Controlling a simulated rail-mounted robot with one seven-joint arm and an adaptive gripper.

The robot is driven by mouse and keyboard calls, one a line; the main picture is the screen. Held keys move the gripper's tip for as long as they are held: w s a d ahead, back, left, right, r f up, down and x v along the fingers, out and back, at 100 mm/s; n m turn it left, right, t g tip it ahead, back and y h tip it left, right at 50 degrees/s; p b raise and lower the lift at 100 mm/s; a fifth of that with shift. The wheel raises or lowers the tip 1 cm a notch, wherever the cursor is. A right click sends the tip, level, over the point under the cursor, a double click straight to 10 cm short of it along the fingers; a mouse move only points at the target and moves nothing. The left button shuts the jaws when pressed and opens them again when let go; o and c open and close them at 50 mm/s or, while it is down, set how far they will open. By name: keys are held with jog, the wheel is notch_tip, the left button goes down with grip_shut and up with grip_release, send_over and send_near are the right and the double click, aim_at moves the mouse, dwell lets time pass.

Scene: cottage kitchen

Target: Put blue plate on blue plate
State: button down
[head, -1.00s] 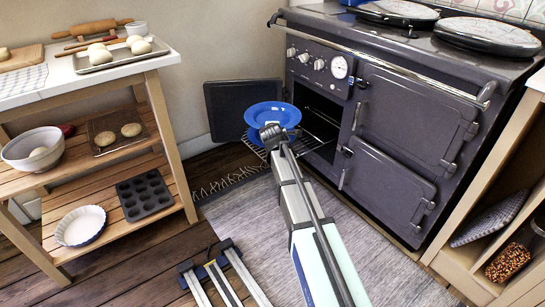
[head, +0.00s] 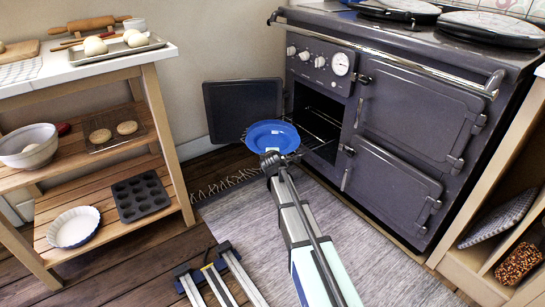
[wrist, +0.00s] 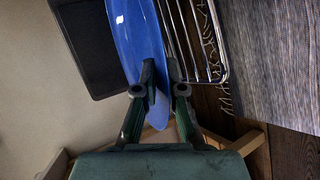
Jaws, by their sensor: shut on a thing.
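A blue plate (head: 272,136) is at the oven rack in the head view, in front of the open oven. My gripper (head: 270,158) is at its near edge. In the wrist view my gripper (wrist: 163,88) is shut on the rim of a blue plate (wrist: 139,40), with one finger on each face. Only one plate outline shows clearly in each view. A second blue plate is hidden under or behind the held one, and I cannot tell whether the two touch.
The wire oven rack (head: 318,126) sticks out from the open oven (head: 320,120). Its bars (wrist: 195,40) run right beside the plate in the wrist view. A dark oven door (head: 242,110) stands open to the left. A wooden shelf cart (head: 165,140) stands at the left.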

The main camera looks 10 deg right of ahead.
jog(key=shift+f, duration=0.35)
jog(key=c, duration=1.3)
grip_release()
jog(key=shift+f, duration=0.1)
